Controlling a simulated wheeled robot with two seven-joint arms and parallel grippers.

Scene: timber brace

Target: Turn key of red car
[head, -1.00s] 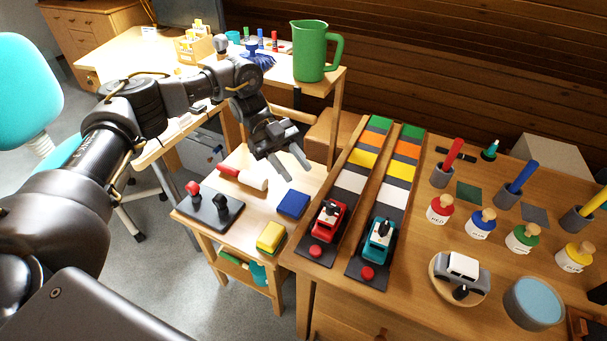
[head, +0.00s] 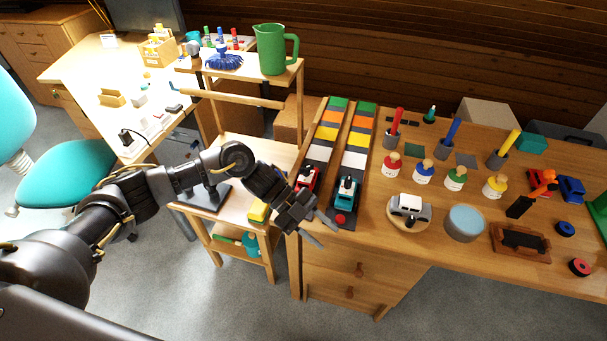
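The red car (head: 308,178) sits on the left striped track near the front edge of the wooden desk. Its lower part and the near end of its track are hidden behind my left gripper. The key on the red car is too small and too covered to make out clearly. My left gripper (head: 320,231) is in front of the red car, at the desk's front edge, with its two fingers apart and nothing between them. A teal car (head: 346,191) with a dark part on top stands on the right track, just right of the gripper. My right gripper is out of view.
A red button (head: 340,218) is at the near end of the right track.

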